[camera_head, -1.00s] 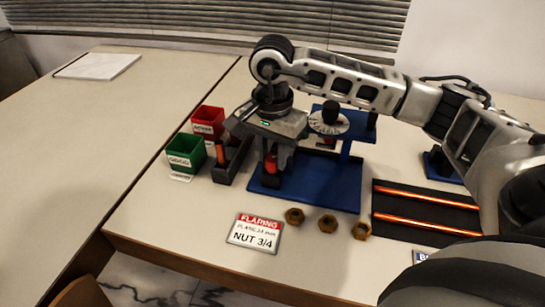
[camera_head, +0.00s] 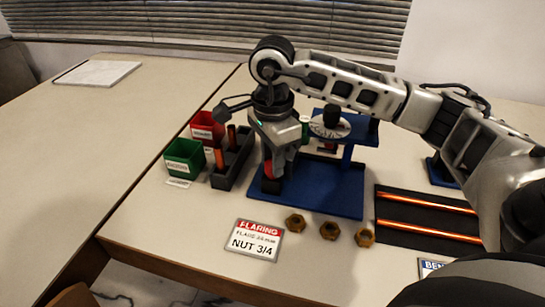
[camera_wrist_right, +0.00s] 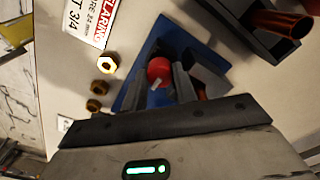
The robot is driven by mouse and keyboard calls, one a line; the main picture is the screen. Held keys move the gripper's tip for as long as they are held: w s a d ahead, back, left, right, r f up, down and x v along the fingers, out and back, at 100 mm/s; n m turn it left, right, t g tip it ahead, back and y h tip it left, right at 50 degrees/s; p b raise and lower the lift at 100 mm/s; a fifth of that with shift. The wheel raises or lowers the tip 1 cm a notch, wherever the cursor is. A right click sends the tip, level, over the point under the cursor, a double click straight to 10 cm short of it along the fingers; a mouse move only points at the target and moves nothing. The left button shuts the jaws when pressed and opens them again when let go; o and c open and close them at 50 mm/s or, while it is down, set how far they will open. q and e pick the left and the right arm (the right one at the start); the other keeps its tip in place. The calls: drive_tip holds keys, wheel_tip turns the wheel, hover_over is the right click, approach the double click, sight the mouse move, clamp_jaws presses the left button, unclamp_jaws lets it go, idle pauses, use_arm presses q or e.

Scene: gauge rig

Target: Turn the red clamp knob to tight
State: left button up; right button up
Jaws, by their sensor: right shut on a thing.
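The red clamp knob (camera_wrist_right: 158,69) sits low on the blue flaring rig (camera_head: 335,197). In the right wrist view it lies between my right gripper's fingers, and a small pale mark shows near it. In the head view only a bit of red (camera_head: 268,168) shows under the wrist. My right gripper (camera_head: 269,180) comes down from above and is shut on the knob. What the knob clamps is mostly hidden by the gripper. My left gripper is not in view.
A green bin (camera_head: 184,158), a red bin (camera_head: 206,130) and a dark holder (camera_head: 232,165) with copper pieces stand left of the rig. A NUT 3/4 sign (camera_head: 254,240) and three brass nuts (camera_head: 329,230) lie in front. Copper tubes (camera_head: 430,215) lie on a black mat right.

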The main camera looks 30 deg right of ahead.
drive_tip(key=shift+w+d+r, duration=0.1)
drive_tip(key=shift+r, duration=0.05)
drive_tip(key=o, duration=0.7)
wheel_tip(320, 180, up, 16)
drive_tip(key=p, duration=0.3)
